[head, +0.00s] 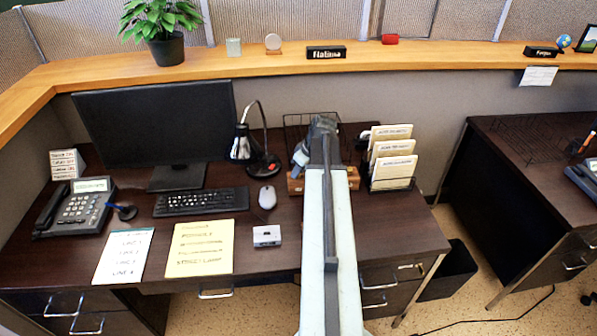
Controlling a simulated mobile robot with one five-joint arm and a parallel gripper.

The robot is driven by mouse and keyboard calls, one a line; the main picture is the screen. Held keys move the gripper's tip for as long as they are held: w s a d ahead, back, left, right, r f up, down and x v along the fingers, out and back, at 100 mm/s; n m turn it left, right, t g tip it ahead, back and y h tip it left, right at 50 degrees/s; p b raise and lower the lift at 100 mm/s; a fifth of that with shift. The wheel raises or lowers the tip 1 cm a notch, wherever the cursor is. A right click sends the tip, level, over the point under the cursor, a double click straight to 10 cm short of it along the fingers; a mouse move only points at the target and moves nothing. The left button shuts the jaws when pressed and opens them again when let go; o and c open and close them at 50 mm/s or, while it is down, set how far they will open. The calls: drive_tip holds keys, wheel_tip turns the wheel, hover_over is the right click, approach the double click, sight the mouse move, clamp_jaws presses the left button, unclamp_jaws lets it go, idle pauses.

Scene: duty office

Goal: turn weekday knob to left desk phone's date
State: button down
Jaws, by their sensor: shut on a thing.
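The left desk phone (74,212) sits at the left of the dark desk, its lit display (91,185) facing me; the date on it is too small to read. A wooden block (294,184), apparently the calendar with the weekday knob, stands near the desk's right part, mostly covered by my arm. My gripper (301,157) is at this block, shut, with its fingers on the block's left side. The knob itself is hidden behind my gripper and arm, and the weekday it shows cannot be read.
A black desk lamp (241,147) stands left of my gripper, and a file rack (393,182) close on the right. A wire tray (297,122) is behind. Mouse (267,197), white box (267,236), yellow sheet (200,248) and keyboard (201,201) lie in front and left.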

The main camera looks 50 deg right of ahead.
drive_tip(key=m+h, duration=0.1)
drive_tip(key=m, duration=0.3)
drive_tip(key=shift+a+m+h, duration=0.2)
drive_tip(key=shift+m+h, duration=0.1)
drive_tip(key=shift+h, duration=0.1)
drive_tip(key=shift+m+g+h, duration=0.6)
drive_tip(key=shift+m+h, duration=0.1)
drive_tip(key=shift+m, duration=1.5)
drive_tip(key=c, duration=1.2)
unclamp_jaws()
drive_tip(key=shift+w, duration=0.1)
drive_tip(key=shift+c, duration=0.2)
